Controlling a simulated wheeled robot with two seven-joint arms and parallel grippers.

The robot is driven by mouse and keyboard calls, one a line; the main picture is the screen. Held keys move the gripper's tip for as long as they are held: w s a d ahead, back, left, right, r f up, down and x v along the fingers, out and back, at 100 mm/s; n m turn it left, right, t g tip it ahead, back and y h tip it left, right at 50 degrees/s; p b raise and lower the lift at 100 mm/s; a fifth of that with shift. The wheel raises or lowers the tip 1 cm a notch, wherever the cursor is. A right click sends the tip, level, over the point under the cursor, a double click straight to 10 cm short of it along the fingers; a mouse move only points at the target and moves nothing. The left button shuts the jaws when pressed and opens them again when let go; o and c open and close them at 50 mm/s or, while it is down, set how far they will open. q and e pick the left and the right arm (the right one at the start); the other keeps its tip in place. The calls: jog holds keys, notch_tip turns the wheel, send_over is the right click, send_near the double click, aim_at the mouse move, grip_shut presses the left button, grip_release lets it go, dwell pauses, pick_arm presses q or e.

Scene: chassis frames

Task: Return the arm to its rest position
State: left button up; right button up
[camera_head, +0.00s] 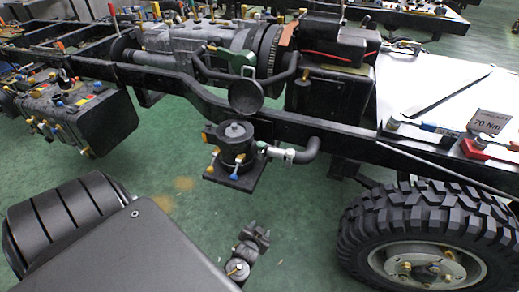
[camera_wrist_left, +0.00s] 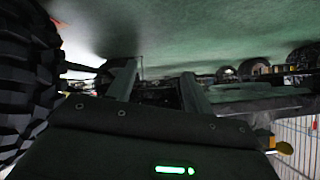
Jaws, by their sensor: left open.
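My left gripper (camera_wrist_left: 160,75) shows in the left wrist view as two grey fingers standing well apart, open, with nothing seen between them. The dark wrist body with a green light fills the bottom of that view. The picture there looks upside down, with green floor at the top. In the head view a large dark panel at the lower left seems to be part of my arm. My right gripper is not in view.
A black chassis frame (camera_head: 345,140) crosses the head view. A large tyre (camera_head: 415,235) stands at the lower right, and a tyre also fills the wrist view's left edge (camera_wrist_left: 25,80). A white table (camera_head: 440,85) is at the right. Green floor (camera_head: 305,205) is open in the middle.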

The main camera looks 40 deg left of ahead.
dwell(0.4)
pick_arm(q)
jog(key=s+d+f+m+g+h+p, duration=0.1)
jog(key=s+f+g+p, duration=0.2)
jog(key=s, duration=0.9)
jog(key=s+d+f+m+g+h+p, duration=0.1)
jog(key=s+f, duration=0.5)
jog(key=s, duration=0.6)
jog(key=s+d+f+m+g+h+p, duration=0.1)
jog(key=s+f+g+p, duration=0.3)
jog(key=s, duration=0.8)
jog(key=shift+s+d+f+g+h+p, duration=0.35)
jog(key=shift+g+h, duration=0.05)
jog(key=shift+g, duration=0.1)
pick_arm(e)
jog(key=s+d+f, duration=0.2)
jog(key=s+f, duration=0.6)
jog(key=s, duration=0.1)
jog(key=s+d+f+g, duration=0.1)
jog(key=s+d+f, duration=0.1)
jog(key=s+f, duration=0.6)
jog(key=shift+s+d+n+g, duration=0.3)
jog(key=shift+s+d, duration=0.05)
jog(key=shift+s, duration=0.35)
